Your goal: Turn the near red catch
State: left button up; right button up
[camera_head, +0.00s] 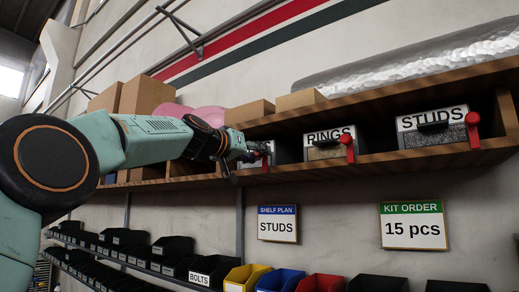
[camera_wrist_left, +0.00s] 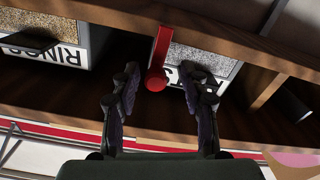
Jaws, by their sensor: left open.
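My left gripper (camera_head: 243,160) reaches the shelf's left bin. In the left wrist view my left gripper (camera_wrist_left: 160,84) is open, its two fingers on either side of a red catch (camera_wrist_left: 159,58). No contact with the catch is visible. The catch hangs over the front of a bin with a partly hidden label (camera_wrist_left: 205,66). In the head view this catch (camera_head: 266,149) is partly hidden by the gripper. Other red catches hang on the RINGS bin (camera_head: 348,147) and the STUDS bin (camera_head: 472,130). My right gripper is not in view.
The wooden shelf (camera_head: 400,162) frames the bins closely. Cardboard boxes (camera_head: 148,95) and a silver roll (camera_head: 420,66) lie on top. Below hang a STUDS shelf plan sign (camera_head: 278,224) and a 15 pcs kit order sign (camera_head: 412,226). Coloured bins (camera_head: 280,281) line the bottom.

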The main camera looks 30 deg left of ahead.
pick_arm(q)
jog(key=shift+w+d+r, duration=0.1)
jog(key=shift+w+r, duration=0.05)
jog(key=shift+w, duration=0.2)
jog(key=shift+d+r, duration=0.1)
jog(key=shift+d, duration=0.2)
jog(key=shift+w+a+f, duration=0.15)
jog(key=shift+w+f, duration=0.05)
jog(key=shift+w, duration=0.15)
jog(key=shift+c, duration=0.7)
jog(key=shift+a, duration=0.1)
jog(key=c, duration=0.3)
jog(key=shift+s+r, duration=0.1)
jog(key=shift+c, duration=1.4)
grip_shut()
